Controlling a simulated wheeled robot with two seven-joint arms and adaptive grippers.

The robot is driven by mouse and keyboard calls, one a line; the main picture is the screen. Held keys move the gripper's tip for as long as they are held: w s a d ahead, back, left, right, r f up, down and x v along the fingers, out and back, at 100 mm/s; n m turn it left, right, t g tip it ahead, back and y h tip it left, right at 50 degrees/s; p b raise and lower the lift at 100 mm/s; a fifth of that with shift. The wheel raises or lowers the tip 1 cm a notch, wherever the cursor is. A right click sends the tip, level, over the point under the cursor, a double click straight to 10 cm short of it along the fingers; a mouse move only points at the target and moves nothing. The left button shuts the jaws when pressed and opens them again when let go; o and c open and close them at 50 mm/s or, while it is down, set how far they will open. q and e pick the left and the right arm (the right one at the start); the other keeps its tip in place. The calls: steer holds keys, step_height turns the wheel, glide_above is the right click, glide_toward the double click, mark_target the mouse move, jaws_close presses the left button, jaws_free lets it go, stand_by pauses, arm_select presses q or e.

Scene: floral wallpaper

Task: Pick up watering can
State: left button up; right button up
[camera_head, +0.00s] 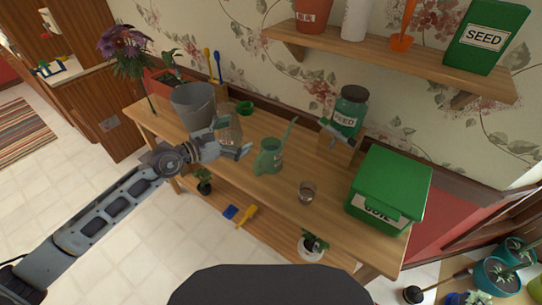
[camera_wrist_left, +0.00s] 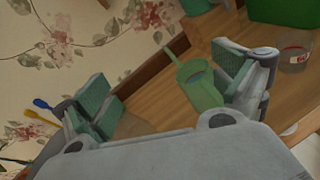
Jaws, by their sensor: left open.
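The green watering can (camera_head: 269,158) stands upright on the wooden table, its thin spout pointing up and to the right. It also shows in the left wrist view (camera_wrist_left: 200,90), nearer the right finger than the left. My left gripper (camera_head: 240,141) is open and empty just left of the can in the head view. In the left wrist view, its two padded fingers (camera_wrist_left: 165,92) are spread wide, with the can beyond and between them. The right finger partly overlaps the can's edge in that view; I cannot tell whether they touch. My right gripper is not in view.
A grey bucket (camera_head: 193,105) stands close behind my left gripper. A small glass (camera_head: 307,192), a seed jar (camera_head: 349,108) and a green box (camera_head: 392,185) stand right of the can. A wall shelf (camera_head: 390,62) hangs above. Bare tabletop lies in front of the can.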

arm_select(q)
steer(key=f+n+g, duration=0.1)
steer(key=s+f+n, duration=0.1)
steer(key=f, duration=0.1)
steer(key=s+f+n+g+y, duration=0.1)
steer(key=shift+s+a+f+n+g, duration=0.15)
steer(key=shift+f+n+g, duration=0.15)
steer(key=shift+f, duration=0.1)
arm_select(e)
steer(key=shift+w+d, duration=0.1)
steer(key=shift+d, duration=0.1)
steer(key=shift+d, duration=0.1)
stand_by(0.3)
